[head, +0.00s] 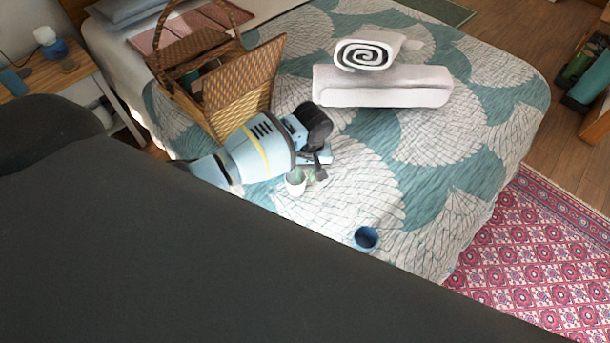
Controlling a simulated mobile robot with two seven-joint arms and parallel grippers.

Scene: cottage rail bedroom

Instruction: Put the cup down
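A blue cup (366,238) shows at the near part of the bed (440,150), just above the edge of a large dark shape. Its open top faces up, and its lower part is hard to make out. My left gripper (322,166) is over the bed, up and left of the cup and apart from it. Its dark fingers point down beside a small white pot with a green plant (296,185). I cannot tell whether the fingers are open or touch the pot. My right gripper is not in view.
A wicker picnic basket (240,92) stands open behind my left arm. A rolled white towel (364,54) lies on a folded one (382,86). A nightstand (50,75) is at left. The quilt right of the cup is clear. The large dark shape hides the lower left.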

